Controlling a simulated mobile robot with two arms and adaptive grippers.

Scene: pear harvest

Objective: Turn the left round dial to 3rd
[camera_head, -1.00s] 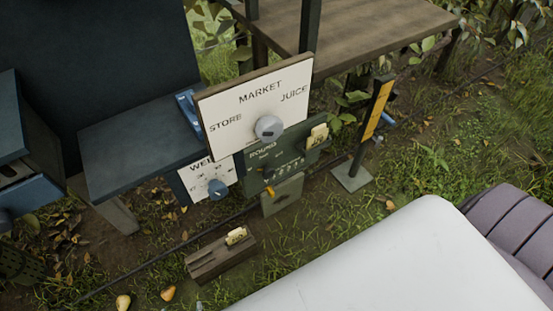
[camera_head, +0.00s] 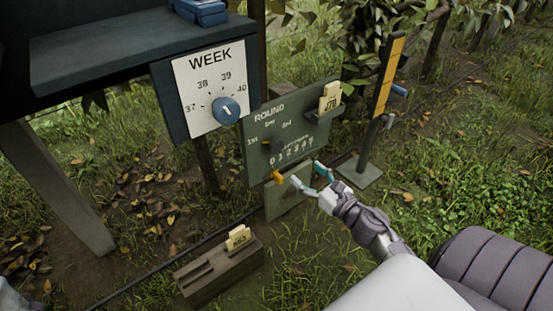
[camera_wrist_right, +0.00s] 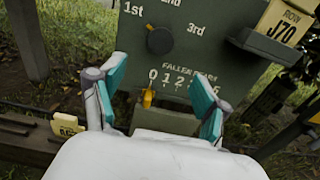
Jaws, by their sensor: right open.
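The green ROUND board (camera_head: 258,168) stands in the middle of the head view, marked 1st, 2nd and 3rd. Its dark round dial (camera_head: 268,146) sits at the left below these marks; it also shows in the right wrist view (camera_wrist_right: 159,40). A yellow pointer (camera_wrist_right: 148,98) sits below, by a row of numbers. My right gripper (camera_head: 309,177) is open and empty, just in front of the board's lower part. In the right wrist view its teal-padded fingers (camera_wrist_right: 158,84) stand apart below the dial.
A WEEK board (camera_head: 203,118) with a blue dial (camera_head: 226,111) is at the left. A yellow row card (camera_head: 330,96) sits in a holder at the board's right. A post with an orange strip (camera_head: 386,82) stands further right. A wooden block (camera_head: 215,277) lies on the grass.

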